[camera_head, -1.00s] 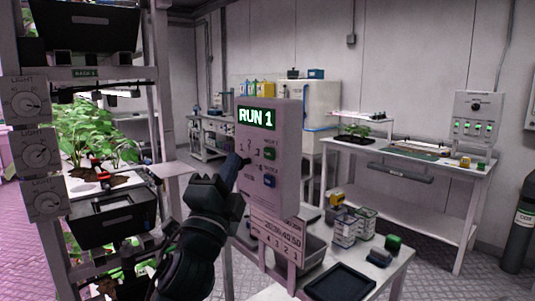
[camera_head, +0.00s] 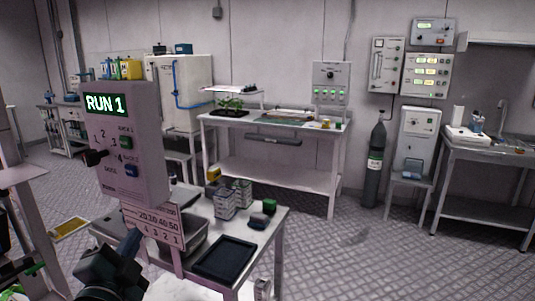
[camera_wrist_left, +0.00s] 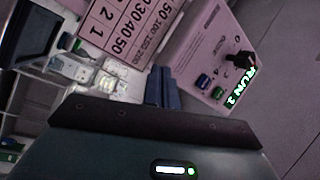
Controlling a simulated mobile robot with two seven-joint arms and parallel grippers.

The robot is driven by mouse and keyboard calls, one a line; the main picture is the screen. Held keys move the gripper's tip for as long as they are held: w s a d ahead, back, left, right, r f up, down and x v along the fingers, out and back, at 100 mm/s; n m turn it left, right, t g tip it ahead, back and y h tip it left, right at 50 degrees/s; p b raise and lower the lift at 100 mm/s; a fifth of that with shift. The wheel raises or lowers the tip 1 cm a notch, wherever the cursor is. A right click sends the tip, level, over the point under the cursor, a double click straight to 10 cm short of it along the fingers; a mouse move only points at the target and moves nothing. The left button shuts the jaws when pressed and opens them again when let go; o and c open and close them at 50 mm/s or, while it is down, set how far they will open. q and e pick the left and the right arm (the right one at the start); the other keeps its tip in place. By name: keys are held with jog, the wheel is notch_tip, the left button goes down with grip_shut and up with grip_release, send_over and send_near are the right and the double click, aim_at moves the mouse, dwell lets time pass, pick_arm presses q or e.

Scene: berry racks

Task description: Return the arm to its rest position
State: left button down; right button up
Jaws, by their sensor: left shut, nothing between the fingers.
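My left gripper (camera_head: 130,241) is low at the left of the head view, below the control box. Its dark fingers are shut together with nothing between them; the closed fingers also show in the left wrist view (camera_wrist_left: 162,88). The control box (camera_head: 148,190) shows a lit green "RUN 1" display, a black knob (camera_head: 95,157), a green button (camera_head: 126,142) and a blue button (camera_head: 131,171). The gripper appears apart from the box. The box shows tilted in the wrist view (camera_wrist_left: 195,50). My right gripper is not in view.
A white table (camera_head: 262,237) with a black tray (camera_head: 224,271) and small boxes (camera_head: 224,206) stands beside the control box. A back bench (camera_head: 215,123), a gas cylinder (camera_head: 375,165) and a right-hand bench (camera_head: 490,151) stand farther off. The middle floor is clear.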

pick_arm(q)
jog(key=s+d+f+n+g+h+p, duration=0.1)
jog(key=s+d+f+n+g, duration=0.2)
jog(key=s+f, duration=0.3)
jog(key=s+d+f+n+g+h+p, duration=0.1)
jog(key=s+d+f, duration=0.4)
jog(key=f, duration=0.7)
jog(key=s+d+f+n+g+h+p, duration=0.1)
jog(key=s+d+f+n+g, duration=0.3)
jog(key=s+f, duration=0.4)
notch_tip(320, 180, down, 2)
jog(key=shift+s+f+n+g+h, duration=0.1)
jog(key=shift+s+n+g+h, duration=0.15)
jog(key=shift+n+g+h, duration=0.35)
jog(key=shift+a, duration=0.15)
dwell(1.5)
